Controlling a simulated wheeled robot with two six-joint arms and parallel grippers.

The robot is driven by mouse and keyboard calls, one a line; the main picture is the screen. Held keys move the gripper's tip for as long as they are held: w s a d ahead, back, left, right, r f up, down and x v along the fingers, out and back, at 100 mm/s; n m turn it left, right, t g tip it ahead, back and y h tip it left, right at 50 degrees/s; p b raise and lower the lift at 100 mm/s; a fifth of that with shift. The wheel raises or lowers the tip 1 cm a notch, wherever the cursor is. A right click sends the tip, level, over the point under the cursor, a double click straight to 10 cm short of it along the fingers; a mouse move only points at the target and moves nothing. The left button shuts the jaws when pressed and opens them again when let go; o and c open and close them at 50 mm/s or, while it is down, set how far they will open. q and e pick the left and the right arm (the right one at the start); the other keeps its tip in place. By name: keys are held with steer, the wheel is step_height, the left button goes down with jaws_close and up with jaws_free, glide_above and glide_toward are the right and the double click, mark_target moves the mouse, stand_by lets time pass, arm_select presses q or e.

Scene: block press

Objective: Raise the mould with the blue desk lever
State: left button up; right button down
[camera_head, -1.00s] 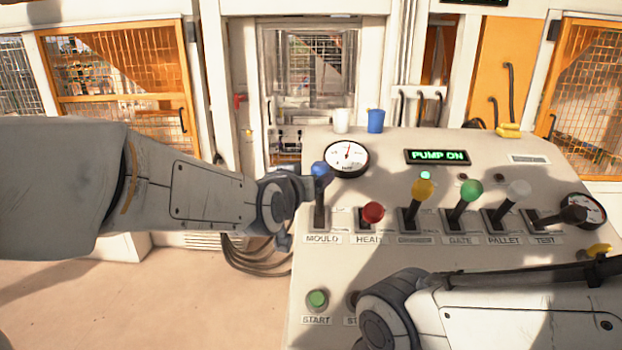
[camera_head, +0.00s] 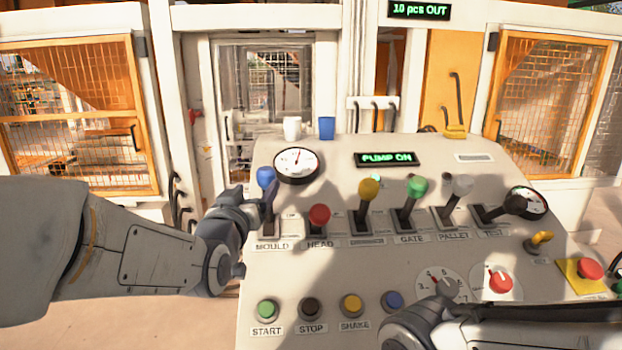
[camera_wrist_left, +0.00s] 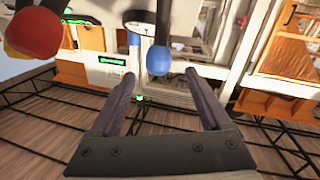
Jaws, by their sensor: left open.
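The blue desk lever (camera_head: 266,177) has a blue ball knob and stands roughly upright in the slot labelled MOULD, at the left of the desk's lever row. My left gripper (camera_head: 254,196) is open right at the lever, just below the knob; its fingers partly overlap the shaft in the head view. In the left wrist view the blue knob (camera_wrist_left: 158,60) shows centred ahead of the two open fingertips (camera_wrist_left: 160,78). I cannot tell whether a finger touches the lever. The mould itself is not clearly seen. My right arm shows at the lower right, its gripper not visible.
The red HEAD lever (camera_head: 319,215) stands close to the right, then yellow, green, white and black levers. A gauge (camera_head: 296,164) lies behind the blue lever. White (camera_head: 292,128) and blue (camera_head: 327,128) cups stand at the desk's back.

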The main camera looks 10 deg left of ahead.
mark_target(269, 172)
arm_select(q)
steer(key=shift+w+r, duration=0.1)
steer(key=shift+w, duration=0.05)
steer(key=w+p, duration=0.2)
steer(key=w, duration=0.2)
steer(key=w+p, duration=0.2)
steer(key=w, duration=0.2)
steer(key=shift+w+d, duration=0.2)
steer(key=shift+w, duration=0.75)
jaws_close()
